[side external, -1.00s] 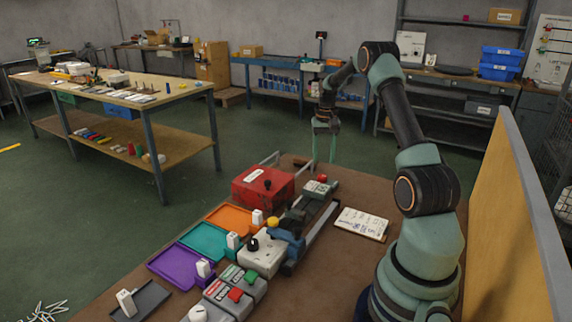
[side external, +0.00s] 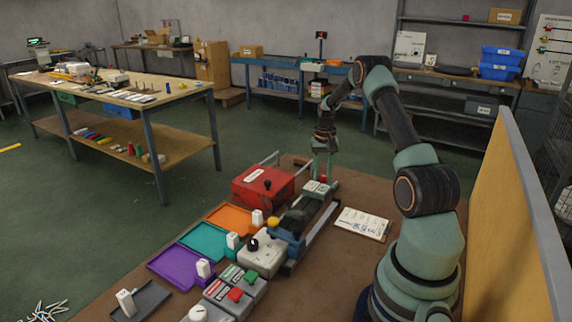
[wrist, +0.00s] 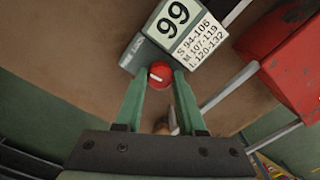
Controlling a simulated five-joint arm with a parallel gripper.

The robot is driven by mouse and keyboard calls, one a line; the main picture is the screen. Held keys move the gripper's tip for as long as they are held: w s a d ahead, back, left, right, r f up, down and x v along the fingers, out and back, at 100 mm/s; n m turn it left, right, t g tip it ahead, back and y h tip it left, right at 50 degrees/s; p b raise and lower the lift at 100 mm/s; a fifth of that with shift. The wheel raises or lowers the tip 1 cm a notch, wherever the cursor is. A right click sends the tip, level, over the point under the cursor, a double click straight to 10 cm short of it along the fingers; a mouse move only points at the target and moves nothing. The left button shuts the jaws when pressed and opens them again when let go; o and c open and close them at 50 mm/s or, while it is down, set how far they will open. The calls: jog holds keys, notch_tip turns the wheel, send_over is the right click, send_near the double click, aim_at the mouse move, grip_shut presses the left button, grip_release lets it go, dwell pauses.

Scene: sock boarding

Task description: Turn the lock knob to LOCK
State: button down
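The red round knob (wrist: 160,74) with a white pointer line sits at the end of a grey block (wrist: 147,55). The knob also shows small in the side view (side external: 322,179), below my fingers. My gripper (wrist: 161,78) points down over the knob with one green finger on each side of it. The fingers look parted, with a narrow gap beside the knob; I cannot tell whether either touches it. In the side view my gripper (side external: 323,172) is at the far end of the bench fixture.
The block carries a "99" display (wrist: 173,14) and a size label (wrist: 199,42). A red box (side external: 263,187) stands left of the fixture, with rails (side external: 318,233) beside it. A clipboard (side external: 363,224) lies to the right. Coloured trays (side external: 174,268) and other knobs stand nearer.

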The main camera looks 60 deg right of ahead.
jog(key=shift+m, duration=0.4)
jog(key=m, duration=0.4)
jog(key=shift+m, duration=0.3)
jog(key=m, duration=0.4)
jog(key=shift+r+m, duration=0.1)
jog(key=shift+m, duration=0.3)
jog(key=c, duration=0.8)
grip_release()
jog(key=shift+o, duration=0.2)
